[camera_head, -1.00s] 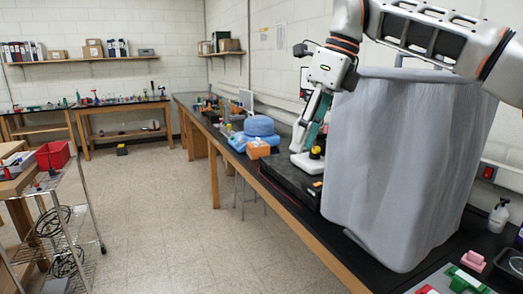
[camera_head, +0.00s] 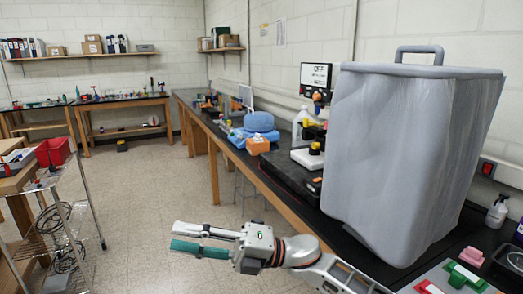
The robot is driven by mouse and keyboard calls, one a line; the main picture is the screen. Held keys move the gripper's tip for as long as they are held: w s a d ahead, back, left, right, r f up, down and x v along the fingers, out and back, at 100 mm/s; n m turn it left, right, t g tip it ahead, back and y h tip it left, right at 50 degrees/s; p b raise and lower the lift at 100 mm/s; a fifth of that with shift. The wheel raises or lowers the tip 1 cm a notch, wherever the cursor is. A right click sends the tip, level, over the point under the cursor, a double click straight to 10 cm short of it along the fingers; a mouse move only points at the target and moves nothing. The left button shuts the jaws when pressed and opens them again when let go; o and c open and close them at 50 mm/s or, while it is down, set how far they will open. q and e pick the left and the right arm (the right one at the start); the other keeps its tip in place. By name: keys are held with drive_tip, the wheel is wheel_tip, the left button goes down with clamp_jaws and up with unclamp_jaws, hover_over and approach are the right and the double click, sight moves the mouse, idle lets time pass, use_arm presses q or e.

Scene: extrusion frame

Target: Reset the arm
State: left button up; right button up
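My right arm reaches in from the lower right, low beside the front edge of the black-topped bench (camera_head: 345,243). My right gripper (camera_head: 178,237) is over the open floor and points left. Its two fingers, one pale and one with a teal face, are apart with nothing between them. My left gripper and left arm are not in view.
A large grey container (camera_head: 410,160) with a top handle stands on the right bench. Behind it are a screen (camera_head: 316,75), a blue round object (camera_head: 259,122) and an orange box (camera_head: 257,146). A wire cart (camera_head: 70,235) stands at left. The central floor is clear.

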drive_tip(key=w+d+f+m+t+h, duration=0.2)
drive_tip(key=d+f+m+t+h, duration=0.4)
drive_tip(key=d+f+m+t, duration=0.55)
drive_tip(key=w+d+f+m+t+h, duration=0.1)
drive_tip(key=d+f+m+t+h, duration=0.55)
drive_tip(key=f+m, duration=0.8)
drive_tip(key=s+d+f+m+g+h, duration=0.5)
drive_tip(key=s+d+f+m, duration=0.5)
drive_tip(key=s+d+f, duration=0.9)
drive_tip(key=shift+s+f+h, duration=0.65)
drive_tip(key=shift+f+h, duration=0.1)
drive_tip(key=shift+f, duration=0.1)
